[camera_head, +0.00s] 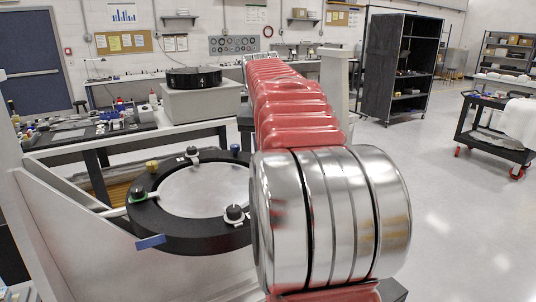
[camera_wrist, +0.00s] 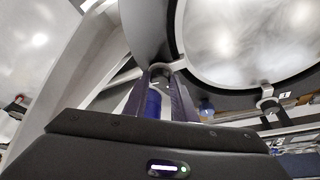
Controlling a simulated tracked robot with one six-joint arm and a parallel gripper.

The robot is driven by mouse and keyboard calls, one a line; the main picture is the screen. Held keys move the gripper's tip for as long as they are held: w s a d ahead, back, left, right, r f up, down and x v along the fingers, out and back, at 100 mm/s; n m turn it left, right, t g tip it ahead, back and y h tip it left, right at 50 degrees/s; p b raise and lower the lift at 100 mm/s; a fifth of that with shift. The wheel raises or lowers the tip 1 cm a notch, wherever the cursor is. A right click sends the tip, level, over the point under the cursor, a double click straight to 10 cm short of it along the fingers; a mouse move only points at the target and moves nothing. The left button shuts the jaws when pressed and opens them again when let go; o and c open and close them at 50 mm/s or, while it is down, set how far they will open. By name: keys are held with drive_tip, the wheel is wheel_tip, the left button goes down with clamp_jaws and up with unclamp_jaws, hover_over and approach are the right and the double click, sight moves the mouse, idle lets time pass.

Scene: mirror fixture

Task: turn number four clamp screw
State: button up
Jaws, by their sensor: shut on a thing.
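In the wrist view, my gripper (camera_wrist: 160,76) is at the rim of the black ring (camera_wrist: 148,25) that surrounds the round mirror (camera_wrist: 250,40). Its two fingers are shut on a clamp screw at the ring's edge. A blue part (camera_wrist: 152,103) shows between the fingers. The held clamp's number cannot be read. Another clamp (camera_wrist: 267,94) sits farther right along the rim. In the head view, the ring (camera_head: 185,232) and mirror (camera_head: 205,190) lie left of my arm, with clamps (camera_head: 235,213) around the rim. My arm hides the ring's right side and my gripper there.
A pale frame (camera_head: 75,225) carries the ring. A bench (camera_head: 100,132) with small tools stands behind at the left, beside a black round part (camera_head: 194,77) on a pale box. A dark cabinet (camera_head: 392,70) and cart (camera_head: 492,125) stand at the right. The floor there is clear.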

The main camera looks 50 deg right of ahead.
drive_tip(key=m, duration=0.2)
drive_tip(key=m+g, duration=0.1)
drive_tip(key=m, duration=0.1)
drive_tip(key=shift+w+a+g+h, duration=0.1)
drive_tip(key=shift+w+g+h, duration=0.1)
drive_tip(key=shift+g+h, duration=0.15)
drive_tip(key=shift+w+m+g, duration=0.15)
drive_tip(key=shift+m+g, duration=0.5)
drive_tip(key=shift+m, duration=1.35)
drive_tip(key=o, duration=1)
drive_tip(key=shift+o, duration=0.2)
drive_tip(key=v, duration=1.3)
drive_tip(key=shift+a+r, duration=0.2)
drive_tip(key=shift+r, duration=0.05)
